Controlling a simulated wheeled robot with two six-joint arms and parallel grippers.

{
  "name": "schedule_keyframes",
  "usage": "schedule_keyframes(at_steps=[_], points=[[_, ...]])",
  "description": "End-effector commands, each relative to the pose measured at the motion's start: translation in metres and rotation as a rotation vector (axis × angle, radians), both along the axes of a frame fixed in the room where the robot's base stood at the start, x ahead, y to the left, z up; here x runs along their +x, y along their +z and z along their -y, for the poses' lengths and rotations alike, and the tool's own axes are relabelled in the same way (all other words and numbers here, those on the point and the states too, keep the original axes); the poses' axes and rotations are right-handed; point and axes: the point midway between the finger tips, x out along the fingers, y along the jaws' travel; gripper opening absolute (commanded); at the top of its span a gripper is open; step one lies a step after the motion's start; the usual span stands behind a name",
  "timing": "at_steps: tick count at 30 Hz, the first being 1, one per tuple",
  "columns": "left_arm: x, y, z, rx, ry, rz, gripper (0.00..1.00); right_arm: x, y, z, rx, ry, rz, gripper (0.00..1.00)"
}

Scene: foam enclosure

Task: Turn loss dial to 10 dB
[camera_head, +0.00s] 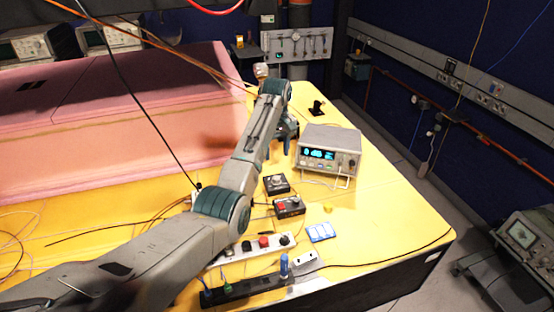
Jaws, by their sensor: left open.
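My left arm reaches from the lower left across the yellow table (385,222). My left gripper (288,136) hangs below the wrist, just left of the grey bench instrument (329,142). It is open, appears empty, and is partly hidden by my arm. The instrument has a lit blue display and a knob at the right of its front. Two small dark boxes with knobs, one farther back (277,184) and one nearer (289,206), sit in front of it. The loss dial cannot be told for certain; its markings are too small to read. My right gripper is not in view.
A pale control strip (252,247) with buttons and a dark power strip (240,288) lie near the front. A blue-and-white block (321,232) and a yellow cap (328,208) lie nearby. Pink foam (110,150) fills the left. The table's right side is mostly clear.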

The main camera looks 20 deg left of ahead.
Motion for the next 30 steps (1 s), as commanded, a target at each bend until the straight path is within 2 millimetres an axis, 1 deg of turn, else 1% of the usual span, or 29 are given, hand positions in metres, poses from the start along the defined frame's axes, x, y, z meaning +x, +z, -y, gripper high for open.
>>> schedule_keyframes(at_steps=[1, 4, 6, 9, 14, 18, 21, 25, 30], points=[[0.000, 0.000, 0.000, 0.000, -0.001, 0.000, 0.47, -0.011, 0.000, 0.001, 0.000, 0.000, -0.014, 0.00], [0.000, -0.003, 0.000, 0.000, -0.001, -0.002, 0.47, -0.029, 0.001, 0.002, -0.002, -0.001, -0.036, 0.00], [0.000, -0.009, 0.000, 0.000, 0.000, -0.002, 0.47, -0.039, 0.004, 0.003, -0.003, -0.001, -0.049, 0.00], [-0.001, -0.023, 0.000, 0.000, 0.000, -0.004, 0.47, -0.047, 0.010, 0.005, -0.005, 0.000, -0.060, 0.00], [-0.002, -0.054, 0.000, 0.000, 0.000, -0.005, 0.47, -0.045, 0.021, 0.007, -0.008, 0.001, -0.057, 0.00], [-0.002, -0.079, 0.000, 0.000, 0.000, -0.004, 0.47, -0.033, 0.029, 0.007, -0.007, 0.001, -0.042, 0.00], [-0.001, -0.093, 0.000, 0.000, 0.000, -0.003, 0.47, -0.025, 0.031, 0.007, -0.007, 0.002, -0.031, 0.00], [-0.001, -0.104, 0.000, -0.001, 0.000, -0.001, 0.47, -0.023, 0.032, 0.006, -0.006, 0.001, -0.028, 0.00], [-0.001, -0.108, 0.000, 0.000, 0.000, 0.000, 0.47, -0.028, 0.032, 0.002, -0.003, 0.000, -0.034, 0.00]])
